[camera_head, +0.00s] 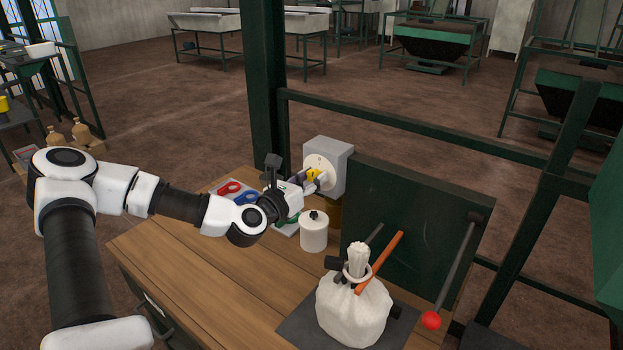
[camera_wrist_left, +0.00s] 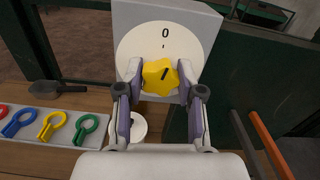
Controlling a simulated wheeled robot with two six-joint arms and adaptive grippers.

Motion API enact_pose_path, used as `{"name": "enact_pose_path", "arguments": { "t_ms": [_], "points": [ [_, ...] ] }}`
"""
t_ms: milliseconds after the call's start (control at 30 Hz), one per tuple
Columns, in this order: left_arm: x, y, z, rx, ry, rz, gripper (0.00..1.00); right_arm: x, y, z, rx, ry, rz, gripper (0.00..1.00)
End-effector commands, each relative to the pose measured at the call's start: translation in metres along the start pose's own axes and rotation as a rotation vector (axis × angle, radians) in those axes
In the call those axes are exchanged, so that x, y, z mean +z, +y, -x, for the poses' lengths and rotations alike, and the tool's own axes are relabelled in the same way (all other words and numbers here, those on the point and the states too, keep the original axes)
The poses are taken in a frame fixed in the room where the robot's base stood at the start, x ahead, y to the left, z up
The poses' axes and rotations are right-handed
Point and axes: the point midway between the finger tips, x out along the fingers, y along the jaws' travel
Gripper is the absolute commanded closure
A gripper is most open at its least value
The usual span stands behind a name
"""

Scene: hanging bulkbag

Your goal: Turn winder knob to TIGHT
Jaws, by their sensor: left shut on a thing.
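The winder knob (camera_wrist_left: 160,76) is a yellow lobed knob with a black pointer line. It sits on a round white dial (camera_wrist_left: 143,42) marked "0" at the top, on a grey box (camera_head: 337,160). The pointer line leans a little to the right of vertical. My left gripper (camera_wrist_left: 160,84) is shut on the knob, with one finger on each side. In the head view my left gripper (camera_head: 309,183) reaches the knob (camera_head: 313,174) from the left. The word TIGHT is not readable in either view. My right gripper is not in view.
A white cylinder (camera_head: 314,231) stands below the box on the wooden table (camera_head: 190,262). A tied white bag (camera_head: 354,308) sits at the front right, near an orange bar (camera_head: 380,262) and a red-ended lever (camera_head: 431,320).

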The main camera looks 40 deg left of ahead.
Motion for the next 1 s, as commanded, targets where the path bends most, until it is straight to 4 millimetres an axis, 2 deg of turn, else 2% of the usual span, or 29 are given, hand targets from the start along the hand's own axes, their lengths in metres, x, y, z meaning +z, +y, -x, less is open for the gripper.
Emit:
{"name": "enact_pose_path", "arguments": {
  "t_ms": [433, 1000],
  "points": [
    [0.0009, -0.0007, -0.0002, 0.001, -0.002, -0.411, 0.98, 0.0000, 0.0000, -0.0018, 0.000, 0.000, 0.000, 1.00],
    [0.0007, -0.0015, -0.0002, 0.001, -0.001, -0.955, 0.98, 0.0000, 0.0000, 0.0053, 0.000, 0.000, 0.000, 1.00]
  ]
}}
